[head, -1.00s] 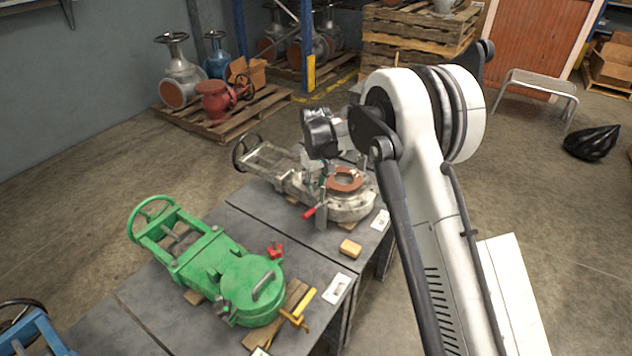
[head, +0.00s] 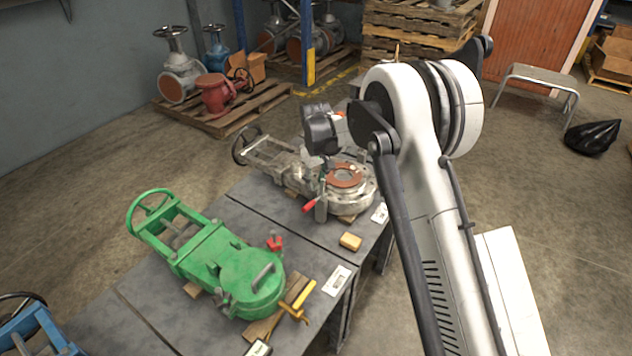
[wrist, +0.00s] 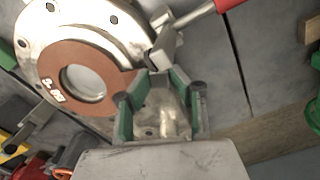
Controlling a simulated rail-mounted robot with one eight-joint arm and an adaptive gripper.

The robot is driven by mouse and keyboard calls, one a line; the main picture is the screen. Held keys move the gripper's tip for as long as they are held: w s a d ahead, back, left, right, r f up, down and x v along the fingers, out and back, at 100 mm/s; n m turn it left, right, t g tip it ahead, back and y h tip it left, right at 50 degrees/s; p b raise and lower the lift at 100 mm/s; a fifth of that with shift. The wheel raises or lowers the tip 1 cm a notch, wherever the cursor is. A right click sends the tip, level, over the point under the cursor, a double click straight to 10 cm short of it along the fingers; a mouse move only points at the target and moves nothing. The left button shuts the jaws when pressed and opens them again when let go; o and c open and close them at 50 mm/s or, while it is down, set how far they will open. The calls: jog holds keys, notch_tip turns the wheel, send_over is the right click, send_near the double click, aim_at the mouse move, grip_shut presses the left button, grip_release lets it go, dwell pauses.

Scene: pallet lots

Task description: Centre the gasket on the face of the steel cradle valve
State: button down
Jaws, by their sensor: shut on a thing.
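The gasket (head: 345,174) is a flat reddish-brown ring with pale lettering. It lies over the round face of the steel cradle valve (head: 360,202) on the far bench. In the wrist view the gasket (wrist: 118,68) covers the middle of the bolt-holed flange (wrist: 38,65), apparently lower than its centre. In the head view my gripper's dark body stands above and behind the gasket, with the fingertips hidden.
A red-handled clamp (head: 320,208) stands at the valve's near left side, close to my fingertips in the wrist view. A yellow block (head: 350,241) lies in front. A green valve (head: 225,265) occupies the nearer bench. Pallets with valves stand behind.

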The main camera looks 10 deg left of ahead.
jog(key=shift+f, duration=0.1)
jog(key=c, duration=1.5)
grip_release()
jog(key=shift+o, duration=0.2)
notch_tip(320, 180, up, 12)
jog(key=s+d+r+m+t, duration=0.3)
jog(key=s+d+r+m, duration=0.1)
jog(key=s+d+r, duration=1.4)
jog(key=s+d+f+m+t, duration=0.2)
jog(key=s+d, duration=0.5)
jog(key=s, duration=0.4)
jog(key=s+d+f+m+t, duration=0.2)
jog(key=s+d, duration=0.5)
jog(key=s, duration=0.4)
jog(key=shift+d+m, duration=0.3)
